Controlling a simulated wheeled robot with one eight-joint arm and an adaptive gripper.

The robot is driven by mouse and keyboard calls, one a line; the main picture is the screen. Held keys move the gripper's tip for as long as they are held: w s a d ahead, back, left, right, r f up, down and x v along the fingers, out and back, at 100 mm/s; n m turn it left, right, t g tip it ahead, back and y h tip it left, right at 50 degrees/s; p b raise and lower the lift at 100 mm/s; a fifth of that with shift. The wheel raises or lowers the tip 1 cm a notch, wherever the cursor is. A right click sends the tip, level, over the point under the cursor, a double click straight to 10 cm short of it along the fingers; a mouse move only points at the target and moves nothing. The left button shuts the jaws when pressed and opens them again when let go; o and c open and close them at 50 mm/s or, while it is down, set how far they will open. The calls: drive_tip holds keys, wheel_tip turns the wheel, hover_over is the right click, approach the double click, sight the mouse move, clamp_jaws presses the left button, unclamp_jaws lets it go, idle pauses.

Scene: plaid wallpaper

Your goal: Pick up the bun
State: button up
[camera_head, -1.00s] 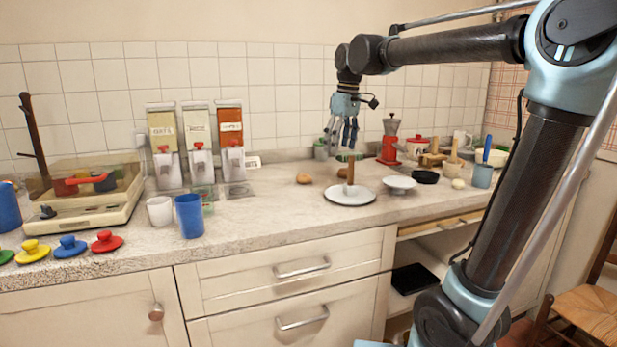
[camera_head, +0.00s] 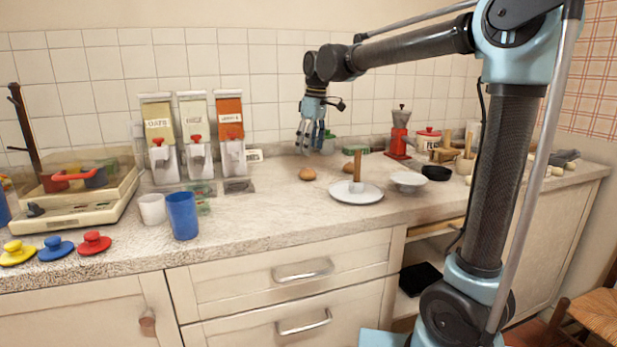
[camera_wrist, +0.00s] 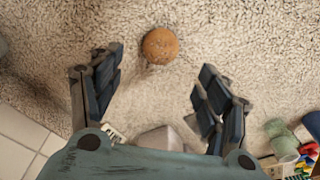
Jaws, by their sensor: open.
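A round brown bun (camera_head: 307,174) rests on the speckled countertop behind the white plate with the upright wooden post. In the wrist view the bun (camera_wrist: 160,46) lies near the top centre, just ahead of the space between my fingers. My gripper (camera_head: 312,148) hangs pointing down above and slightly behind the bun, apart from it. In the wrist view my gripper (camera_wrist: 161,75) has its dark fingers spread wide, with nothing between them.
The white plate with its wooden post (camera_head: 356,192) stands in front and to the right of the bun. A white bowl (camera_head: 408,181) and a red coffee maker (camera_head: 399,140) are further right. Three dispensers (camera_head: 195,140) stand left. The counter in front of the bun is clear.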

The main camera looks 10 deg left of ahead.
sight(308, 173)
drive_tip(key=shift+w+a+f, duration=0.1)
drive_tip(key=shift+a+f, duration=0.1)
drive_tip(key=shift+f, duration=2)
drive_tip(key=shift+a+f, duration=0.15)
drive_tip(key=shift+f, duration=2)
drive_tip(key=c, duration=1.2)
